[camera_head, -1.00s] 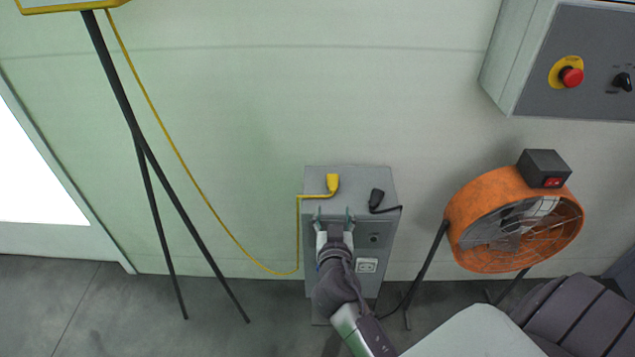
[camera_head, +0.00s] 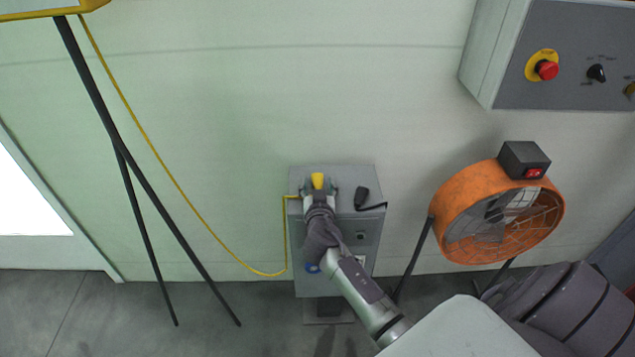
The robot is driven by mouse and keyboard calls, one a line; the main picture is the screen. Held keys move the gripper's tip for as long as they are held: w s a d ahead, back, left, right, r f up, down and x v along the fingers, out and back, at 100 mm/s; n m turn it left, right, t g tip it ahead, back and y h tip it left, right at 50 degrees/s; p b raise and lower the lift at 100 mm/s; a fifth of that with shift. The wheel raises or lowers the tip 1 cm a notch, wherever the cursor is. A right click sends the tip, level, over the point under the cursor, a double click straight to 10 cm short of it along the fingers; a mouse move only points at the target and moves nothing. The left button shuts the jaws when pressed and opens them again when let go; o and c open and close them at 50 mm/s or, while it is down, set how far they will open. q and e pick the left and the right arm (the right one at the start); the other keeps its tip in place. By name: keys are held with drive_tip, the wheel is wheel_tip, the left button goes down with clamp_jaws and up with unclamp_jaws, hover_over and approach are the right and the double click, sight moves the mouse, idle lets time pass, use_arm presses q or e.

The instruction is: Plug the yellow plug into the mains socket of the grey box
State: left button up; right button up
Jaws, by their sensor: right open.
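The yellow plug (camera_head: 318,181) lies on top of the grey box (camera_head: 350,179), its yellow cable running off to the left. My right gripper (camera_head: 319,188) is open at the plug, with a finger on either side of it. Whether the fingers touch the plug cannot be told. My left gripper is out of view.
A black plug (camera_head: 361,196) with a dark cable lies on the box to the right of the yellow one. An orange fan (camera_head: 462,196) stands to the right. A control panel (camera_head: 560,60) hangs above it. Black stand legs (camera_head: 125,160) are at the left.

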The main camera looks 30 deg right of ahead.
clamp_jaws()
drive_tip(key=shift+r, duration=0.1)
